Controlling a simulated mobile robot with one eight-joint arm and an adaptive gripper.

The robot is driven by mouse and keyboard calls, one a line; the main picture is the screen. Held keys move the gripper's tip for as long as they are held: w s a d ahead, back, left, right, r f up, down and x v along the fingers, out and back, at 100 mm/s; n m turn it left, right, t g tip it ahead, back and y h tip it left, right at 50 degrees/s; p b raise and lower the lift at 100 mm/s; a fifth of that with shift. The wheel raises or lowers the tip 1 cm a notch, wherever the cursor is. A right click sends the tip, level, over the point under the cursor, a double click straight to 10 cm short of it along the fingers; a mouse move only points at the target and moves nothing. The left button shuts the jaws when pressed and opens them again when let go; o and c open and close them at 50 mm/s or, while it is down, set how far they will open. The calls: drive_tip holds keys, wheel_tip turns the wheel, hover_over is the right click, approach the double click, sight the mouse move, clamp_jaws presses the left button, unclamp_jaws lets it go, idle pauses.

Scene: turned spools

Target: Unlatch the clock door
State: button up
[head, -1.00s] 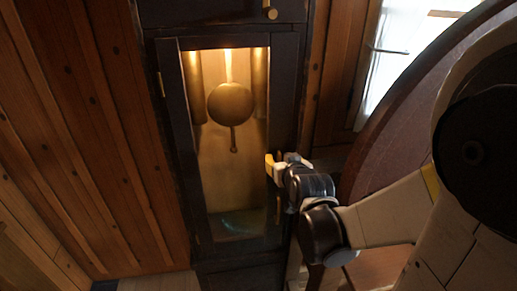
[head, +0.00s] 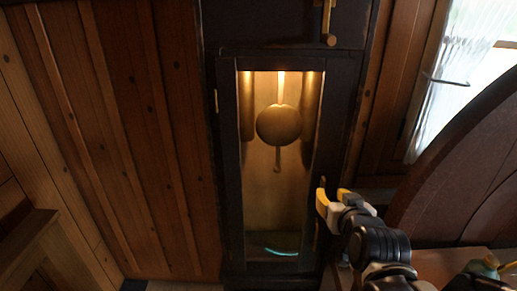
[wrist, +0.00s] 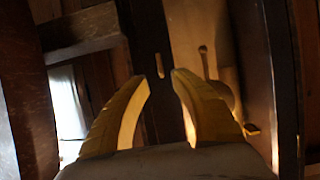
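The clock door (head: 229,165) is a dark frame around a glass pane, closed in the tall dark clock. A small upright brass latch piece (head: 322,182) sits on its right stile; it also shows in the wrist view (wrist: 159,65). My gripper (head: 333,195) has yellow fingers and is in front of the right stile, just below the latch in the head view. In the wrist view my gripper (wrist: 160,76) is open, with the latch in the gap just beyond the fingertips. Nothing is held. Whether a finger touches the door cannot be told.
A round pendulum bob (head: 279,125) hangs behind the glass. A brass handle (head: 328,24) is on the clock's upper section. A large dark curved wooden piece (head: 455,160) and a bright window (head: 455,75) stand at right. Plank wall (head: 120,140) fills the left.

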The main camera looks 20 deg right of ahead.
drive_tip(key=shift+v, duration=1.45)
drive_tip(key=s+a+f+n+g+y, duration=0.3)
drive_tip(key=s+a+g, duration=0.3)
drive_tip(key=a, duration=0.6)
drive_tip(key=shift+s+a+f+y, duration=0.25)
drive_tip(key=shift+s+f+y, duration=0.15)
drive_tip(key=shift+s+f, duration=0.25)
drive_tip(key=shift+o, duration=0.3)
drive_tip(key=shift+r, duration=0.1)
